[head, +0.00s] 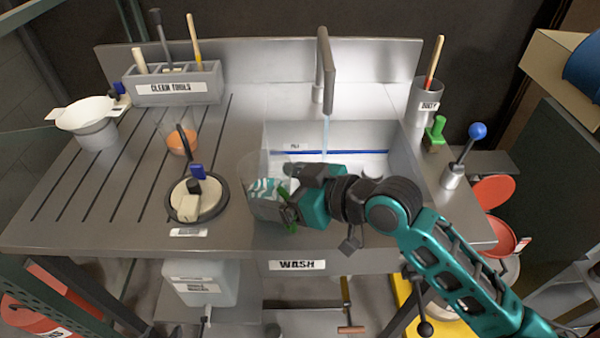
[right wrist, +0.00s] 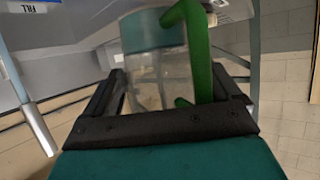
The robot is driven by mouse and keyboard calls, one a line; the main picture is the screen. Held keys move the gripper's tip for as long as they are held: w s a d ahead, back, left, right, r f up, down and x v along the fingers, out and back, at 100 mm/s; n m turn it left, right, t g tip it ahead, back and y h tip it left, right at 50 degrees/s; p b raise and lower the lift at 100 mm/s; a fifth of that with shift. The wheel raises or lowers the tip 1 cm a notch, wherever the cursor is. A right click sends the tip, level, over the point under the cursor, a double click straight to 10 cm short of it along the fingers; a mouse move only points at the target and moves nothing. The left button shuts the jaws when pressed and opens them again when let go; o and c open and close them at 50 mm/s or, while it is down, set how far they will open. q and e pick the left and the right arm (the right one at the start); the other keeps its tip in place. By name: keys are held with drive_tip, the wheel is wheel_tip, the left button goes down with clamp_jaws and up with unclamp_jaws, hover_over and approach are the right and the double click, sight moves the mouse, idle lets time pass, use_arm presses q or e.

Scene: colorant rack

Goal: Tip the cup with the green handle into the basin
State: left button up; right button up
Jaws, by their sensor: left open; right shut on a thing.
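The clear cup with the green handle (head: 265,207) is at the front left of the basin, over its left rim in the head view. It looks close to upright and shows teal-and-white contents. My right gripper (head: 293,202) is shut on it at the handle side. In the right wrist view the cup (right wrist: 150,60) and its green handle (right wrist: 200,50) stand between the dark fingers of the gripper (right wrist: 172,88). The basin (head: 408,150) is a steel sink with a blue line on its back wall; my arm hides part of its inside. My left gripper is not in view.
A tap (head: 326,70) stands behind the basin with a thin pale-blue stream below it. A tool holder (head: 437,100), green item (head: 435,132) and blue-knobbed lever (head: 453,178) are at right.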

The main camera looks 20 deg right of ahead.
sight(288, 167)
drive_tip(key=shift+w+d+r+m+g+y, duration=0.35)
drive_tip(key=shift+w+r+m, duration=0.1)
drive_tip(key=shift+m, duration=0.15)
drive_tip(key=shift+w+d+m, duration=0.2)
drive_tip(key=shift+w+m, duration=0.05)
drive_tip(key=shift+m, duration=0.05)
drive_tip(key=shift+w+d+f+m+g, duration=0.2)
drive_tip(key=shift+d+f+m+g, duration=0.05)
drive_tip(key=shift+f+m+g, duration=0.1)
drive_tip(key=shift+w+d+r+m+g+y, duration=0.4)
drive_tip(key=shift+w+d+r+m+y, duration=0.15)
drive_tip(key=shift+r+y, duration=0.1)
drive_tip(key=shift+w+f, duration=0.15)
drive_tip(key=shift+f, duration=0.1)
drive_tip(key=shift+w+d+f+m+g+y+b, duration=0.25)
drive_tip(key=shift+w+d+m+b, duration=0.2)
drive_tip(key=shift+m, duration=0.25)
drive_tip(key=shift+w+d+f+m+g+y, duration=0.25)
drive_tip(key=shift+m+y, duration=0.1)
drive_tip(key=shift+m, duration=0.15)
drive_tip(key=shift+w+d+f+m+g+y+b, duration=0.15)
drive_tip(key=shift+f+m+g+y+b, duration=0.4)
drive_tip(key=shift+m, duration=0.65)
idle(0.4)
